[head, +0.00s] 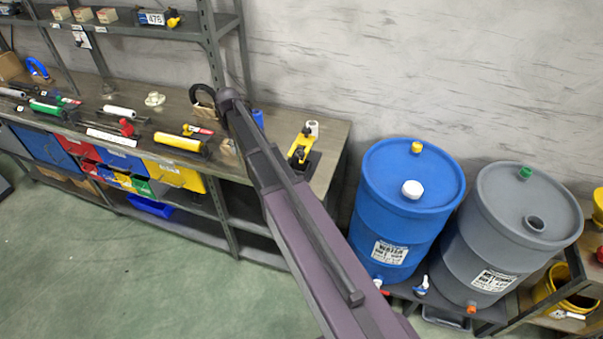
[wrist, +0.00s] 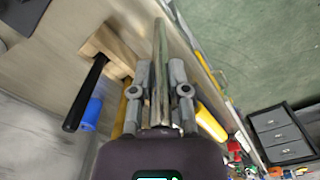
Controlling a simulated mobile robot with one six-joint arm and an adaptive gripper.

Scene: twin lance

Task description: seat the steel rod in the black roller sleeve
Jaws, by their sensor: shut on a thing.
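The steel rod (wrist: 159,45) is in my gripper (wrist: 160,85) in the wrist view. The two grey fingers are shut on it, and it reaches past the fingertips. A plain black cylinder (wrist: 86,95), which looks like the black roller sleeve, is left of my gripper, with one end at a pale wooden block (wrist: 110,48). The rod is apart from the cylinder in the picture; the depth between them is hard to tell. In the head view my own arm hides my gripper and the rod, and I cannot make out the sleeve there.
A blue cylinder (wrist: 91,113) lies close beside the black one. The bench (head: 338,135) carries several rollers, including a yellow one (head: 178,142), and a yellow-and-black device (head: 301,147). Blue (head: 405,210) and grey (head: 500,235) drums stand to the right. The green floor in front is clear.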

